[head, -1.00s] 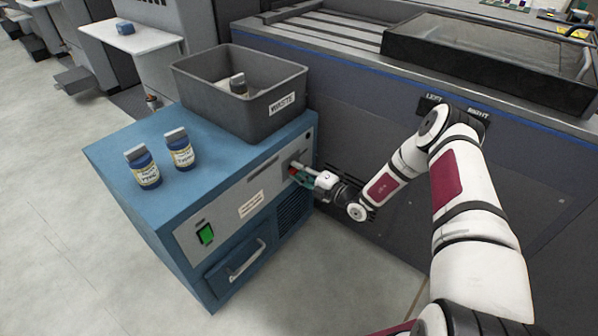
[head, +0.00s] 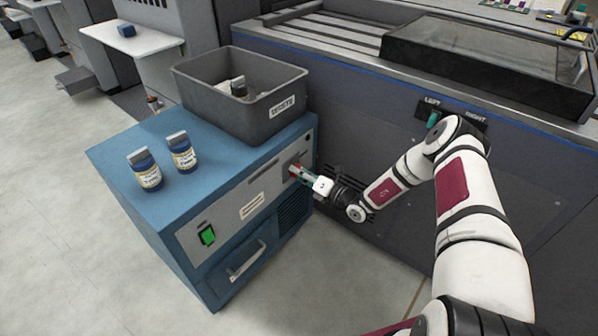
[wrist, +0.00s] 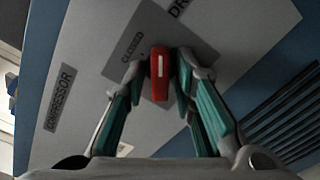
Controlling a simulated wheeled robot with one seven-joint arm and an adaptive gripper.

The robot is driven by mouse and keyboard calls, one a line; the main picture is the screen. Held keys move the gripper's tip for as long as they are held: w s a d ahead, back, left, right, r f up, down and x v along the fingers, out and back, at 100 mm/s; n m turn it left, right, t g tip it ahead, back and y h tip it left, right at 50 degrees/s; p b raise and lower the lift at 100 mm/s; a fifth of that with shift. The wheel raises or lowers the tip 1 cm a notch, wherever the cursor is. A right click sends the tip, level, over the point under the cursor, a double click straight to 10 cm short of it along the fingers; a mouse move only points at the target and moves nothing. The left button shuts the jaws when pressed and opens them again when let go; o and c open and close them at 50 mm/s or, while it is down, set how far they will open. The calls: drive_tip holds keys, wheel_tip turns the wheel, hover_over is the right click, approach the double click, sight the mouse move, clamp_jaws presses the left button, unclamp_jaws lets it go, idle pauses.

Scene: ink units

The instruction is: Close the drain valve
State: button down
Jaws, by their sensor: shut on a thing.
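The drain valve's red handle (wrist: 159,74) has a white line on it and stands on a dark grey plate (wrist: 127,62) on the blue unit's front panel. A "CLOSED" label (wrist: 132,45) is on that plate, to the handle's upper left. The white line runs nearly upright in the wrist view. My gripper (wrist: 160,80) has its teal-padded fingers on both sides of the handle and is shut on it. In the head view my gripper (head: 301,172) meets the panel's right end, and only a bit of red shows there.
The blue unit (head: 120,200) carries two ink bottles (head: 146,172) (head: 182,154) and a grey waste bin (head: 236,108) holding items. A lit green switch (head: 207,235) and drawer handle (head: 246,262) are lower left. The dark press (head: 400,240) stands close behind my arm.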

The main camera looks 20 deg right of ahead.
drive_tip(key=n+p, duration=0.3)
drive_tip(key=n, duration=0.7)
drive_tip(key=shift+w+r+n, duration=0.1)
drive_tip(key=shift+w+n, duration=0.05)
drive_tip(key=shift+n, duration=0.25)
drive_tip(key=shift+p, duration=0.3)
drive_tip(key=c, duration=1.6)
unclamp_jaws()
drive_tip(key=v, duration=1.2)
